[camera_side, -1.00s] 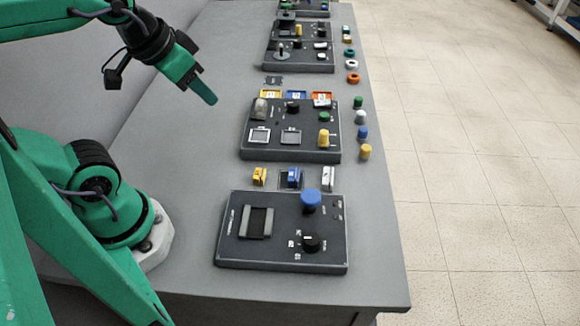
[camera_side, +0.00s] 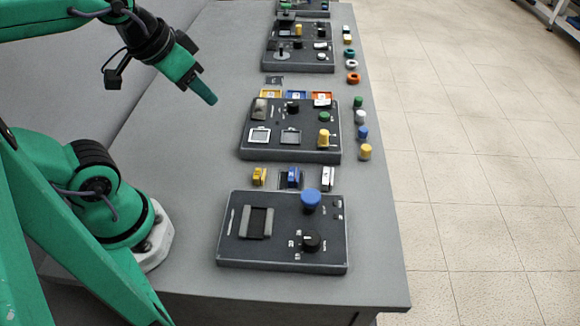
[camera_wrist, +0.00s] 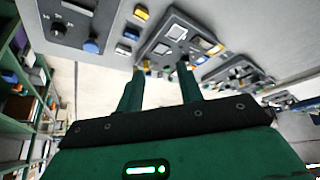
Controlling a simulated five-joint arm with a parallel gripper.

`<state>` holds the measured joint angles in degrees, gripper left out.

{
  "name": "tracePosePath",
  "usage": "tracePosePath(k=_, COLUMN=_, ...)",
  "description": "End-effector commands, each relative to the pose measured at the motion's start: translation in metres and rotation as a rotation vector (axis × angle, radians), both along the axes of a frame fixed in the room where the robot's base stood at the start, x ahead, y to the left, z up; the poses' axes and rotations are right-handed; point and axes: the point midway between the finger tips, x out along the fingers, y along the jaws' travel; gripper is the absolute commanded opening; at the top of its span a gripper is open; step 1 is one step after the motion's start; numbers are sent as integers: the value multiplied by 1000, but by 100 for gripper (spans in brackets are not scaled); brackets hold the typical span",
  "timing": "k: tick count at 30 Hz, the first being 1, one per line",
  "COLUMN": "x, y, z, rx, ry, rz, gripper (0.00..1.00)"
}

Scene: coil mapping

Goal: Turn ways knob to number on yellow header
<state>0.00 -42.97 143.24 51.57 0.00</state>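The near dark panel (camera_side: 285,258) carries a black knob (camera_side: 312,243) with small white marks around it, too small to read. It is probably the ways knob, and it also shows in the wrist view (camera_wrist: 57,31). The yellow header (camera_side: 259,176) stands on the table behind that panel, left of a blue and a white header; any number on it is unreadable. It shows in the wrist view too (camera_wrist: 141,13). My gripper (camera_wrist: 159,72) has its two green fingers apart with nothing between them. In the side view my gripper (camera_side: 211,98) hangs above the table, away from the knob.
A blue knob (camera_side: 311,201) stands behind the black one, and a dark window (camera_side: 256,223) is at the panel's left. The blue header (camera_side: 292,177) and white header (camera_side: 328,178) stand nearby. Another panel (camera_side: 289,153) with a yellow knob lies farther back. Loose coloured caps line the right edge.

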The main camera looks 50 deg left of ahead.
Motion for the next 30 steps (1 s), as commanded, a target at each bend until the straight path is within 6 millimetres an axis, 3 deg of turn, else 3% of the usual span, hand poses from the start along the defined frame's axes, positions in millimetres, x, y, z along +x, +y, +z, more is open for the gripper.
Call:
tracePosePath(k=11, x=0, y=0, z=0, rx=0, ry=0, rz=0, gripper=36)
tracePosePath(k=13, x=0, y=0, z=0, rx=0, ry=0, rz=-1, gripper=50)
tracePosePath(k=19, x=5, y=-6, z=-1, rx=15, ry=17, rz=-53, gripper=52)
tracePosePath(k=26, x=22, y=-31, z=-7, rx=74, ry=76, rz=-268, gripper=52)
tracePosePath(k=30, x=36, y=-56, z=-15, rx=128, ry=122, rz=-464, gripper=52)
